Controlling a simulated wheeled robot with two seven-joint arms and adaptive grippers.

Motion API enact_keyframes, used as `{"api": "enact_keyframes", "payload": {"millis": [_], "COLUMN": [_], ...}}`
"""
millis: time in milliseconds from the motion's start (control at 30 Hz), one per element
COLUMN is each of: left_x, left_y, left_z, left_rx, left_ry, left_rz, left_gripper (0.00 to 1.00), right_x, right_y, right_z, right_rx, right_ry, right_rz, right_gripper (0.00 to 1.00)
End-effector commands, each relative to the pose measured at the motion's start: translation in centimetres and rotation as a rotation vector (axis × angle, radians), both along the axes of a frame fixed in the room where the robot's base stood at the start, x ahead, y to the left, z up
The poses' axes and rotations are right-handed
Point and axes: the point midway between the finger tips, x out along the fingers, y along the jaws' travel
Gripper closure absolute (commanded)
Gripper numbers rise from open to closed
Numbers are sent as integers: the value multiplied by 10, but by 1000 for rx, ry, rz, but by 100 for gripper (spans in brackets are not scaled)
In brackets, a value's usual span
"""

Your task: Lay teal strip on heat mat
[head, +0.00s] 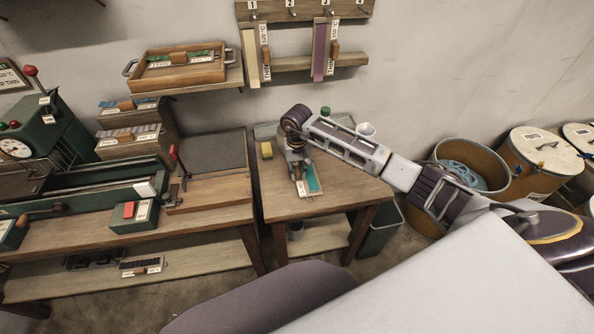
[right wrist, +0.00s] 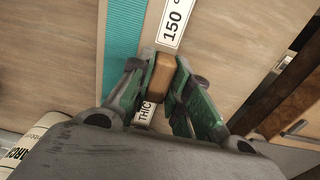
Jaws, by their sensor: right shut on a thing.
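The teal strip (head: 314,179) is at the small wooden table, with a white label reading 150 and a wooden grip along its side. In the right wrist view the teal band (right wrist: 125,45) runs left of the label, and my right gripper (right wrist: 160,80) is shut on the wooden grip (right wrist: 161,74). In the head view my right gripper (head: 299,178) is low over that table. I cannot tell whether the strip touches the tabletop. A dark grey flat panel (head: 218,150) on the left bench may be the heat mat; it looks bare. My left gripper is out of view.
A yellow block (head: 266,150), a green-topped item (head: 325,111) and a white cup (head: 366,130) are at the small table's back. A red-topped lever (head: 174,155) stands at the panel's left. Other strips (head: 319,50) hang on the wall. A narrow gap separates bench and table.

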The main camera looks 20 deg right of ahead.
Motion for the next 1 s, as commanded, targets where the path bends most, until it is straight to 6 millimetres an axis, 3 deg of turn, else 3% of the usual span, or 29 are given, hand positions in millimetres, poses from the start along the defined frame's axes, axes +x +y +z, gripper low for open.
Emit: {"api": "enact_keyframes", "payload": {"millis": [267,300,433,1000], "left_x": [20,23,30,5], "left_y": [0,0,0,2], "left_z": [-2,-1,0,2], "left_rx": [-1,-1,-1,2], "left_ry": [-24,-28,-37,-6], "left_rz": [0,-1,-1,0], "left_gripper": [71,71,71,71], "right_x": [0,0,0,0], "right_y": [0,0,0,0], "right_z": [-3,-3,-2,2], "right_rx": [0,0,0,0], "right_ry": [-1,0,0,0], "right_rz": [0,0,0,0], "right_gripper": [100,76,59,59]}}
